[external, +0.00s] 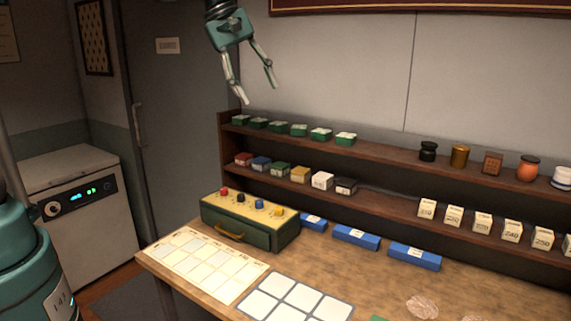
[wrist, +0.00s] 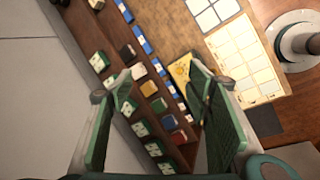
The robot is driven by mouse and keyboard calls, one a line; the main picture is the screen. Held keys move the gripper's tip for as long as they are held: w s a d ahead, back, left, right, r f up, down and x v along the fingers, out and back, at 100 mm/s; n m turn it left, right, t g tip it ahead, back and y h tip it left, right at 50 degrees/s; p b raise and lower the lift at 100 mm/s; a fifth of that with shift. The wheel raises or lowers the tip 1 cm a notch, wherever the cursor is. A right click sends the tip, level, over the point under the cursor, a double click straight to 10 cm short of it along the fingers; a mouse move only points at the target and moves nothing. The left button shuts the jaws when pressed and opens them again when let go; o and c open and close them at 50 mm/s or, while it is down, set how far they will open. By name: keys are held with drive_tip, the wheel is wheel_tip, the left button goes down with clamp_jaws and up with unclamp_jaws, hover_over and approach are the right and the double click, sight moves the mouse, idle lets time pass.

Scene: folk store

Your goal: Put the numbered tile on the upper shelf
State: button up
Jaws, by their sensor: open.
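Several pale blocks with dark number-like markings (external: 453,216) stand in a row on the right of the lower shelf (external: 388,199) in the external view. Which one is the numbered tile I cannot tell. The upper shelf (external: 388,157) holds several green blocks with pale tops (external: 299,130) at its left. My gripper (external: 259,95) is open and empty, high above the left end of the shelves. In the wrist view my open fingers (wrist: 160,76) frame the shelf rows, with green blocks (wrist: 141,129) below them and nothing between the tips.
Small jars (external: 459,155) stand on the upper shelf's right. Coloured blocks (external: 300,174) line the lower shelf's left. A green box with coloured knobs (external: 250,222), blue blocks (external: 356,237) and gridded cards (external: 205,264) lie on the table. The upper shelf's middle is bare.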

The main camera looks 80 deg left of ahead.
drive_tip(key=s+d+f+m, duration=0.3)
drive_tip(key=s+d+m, duration=0.3)
drive_tip(key=s, duration=0.3)
drive_tip(key=s+d+f+m+t, duration=0.1)
drive_tip(key=s+d+f+m, duration=0.3)
drive_tip(key=s+d+m, duration=0.3)
drive_tip(key=s+d+f+m+t, duration=0.1)
drive_tip(key=s+d+f+m, duration=0.2)
drive_tip(key=s+d+m, duration=0.3)
drive_tip(key=s, duration=0.5)
drive_tip(key=shift+s+d+f+m+y, duration=0.3)
drive_tip(key=shift+d, duration=0.1)
drive_tip(key=shift+f, duration=0.15)
wheel_tip(320, 180, down, 17)
drive_tip(key=b, duration=1.7)
drive_tip(key=shift+f, duration=0.1)
